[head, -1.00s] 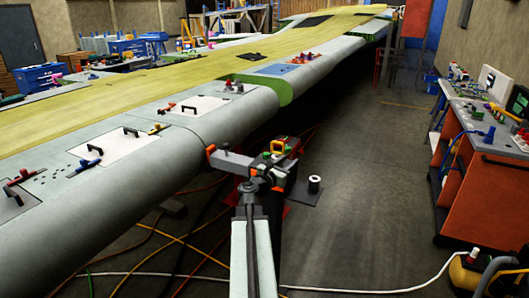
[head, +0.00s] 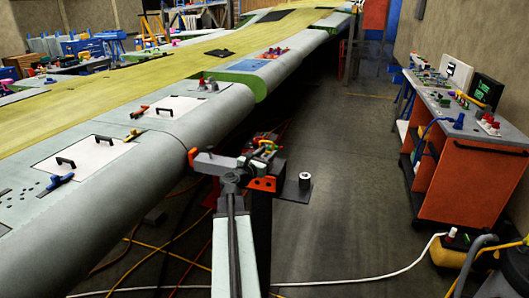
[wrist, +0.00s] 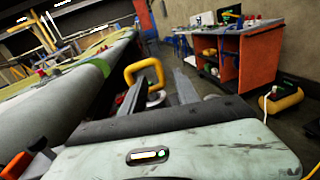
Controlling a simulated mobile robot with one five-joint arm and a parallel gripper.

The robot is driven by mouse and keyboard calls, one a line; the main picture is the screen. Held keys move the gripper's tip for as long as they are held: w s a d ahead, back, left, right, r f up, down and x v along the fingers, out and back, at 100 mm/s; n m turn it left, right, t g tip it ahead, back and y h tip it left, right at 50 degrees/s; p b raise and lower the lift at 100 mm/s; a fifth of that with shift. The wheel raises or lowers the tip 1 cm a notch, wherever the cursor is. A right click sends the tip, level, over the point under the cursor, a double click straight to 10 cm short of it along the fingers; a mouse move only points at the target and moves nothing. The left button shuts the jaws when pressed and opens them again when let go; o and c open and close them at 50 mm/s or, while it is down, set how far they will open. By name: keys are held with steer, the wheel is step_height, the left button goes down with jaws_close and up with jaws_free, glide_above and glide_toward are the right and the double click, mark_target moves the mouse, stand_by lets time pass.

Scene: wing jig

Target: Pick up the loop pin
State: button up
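A yellow loop (wrist: 145,72), which looks like the handle of the loop pin, stands up in the wrist view just beyond my gripper (wrist: 160,80). My gripper's two fingers are spread apart, with nothing seen between their tips. The loop is ahead of the left finger, and I cannot tell the exact distance. In the head view the yellow piece (head: 268,146) shows only small beside my wrist, among red and green parts. My fingertips are hidden there. The pin's lower part is hidden in both views.
A small dark stand plate (head: 296,190) carries a white-topped spool (head: 305,180) right of my wrist. The long wing (head: 130,190) runs along the left. An orange workbench (head: 460,180) stands at the right. Cables cross the floor; the aisle between is mostly clear.

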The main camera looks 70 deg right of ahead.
mark_target(273, 146)
steer(key=d, duration=0.5)
steer(key=shift+s, duration=0.35)
steer(key=shift+a, duration=0.1)
jaws_close()
step_height(273, 146, up, 10)
steer(key=p, duration=1)
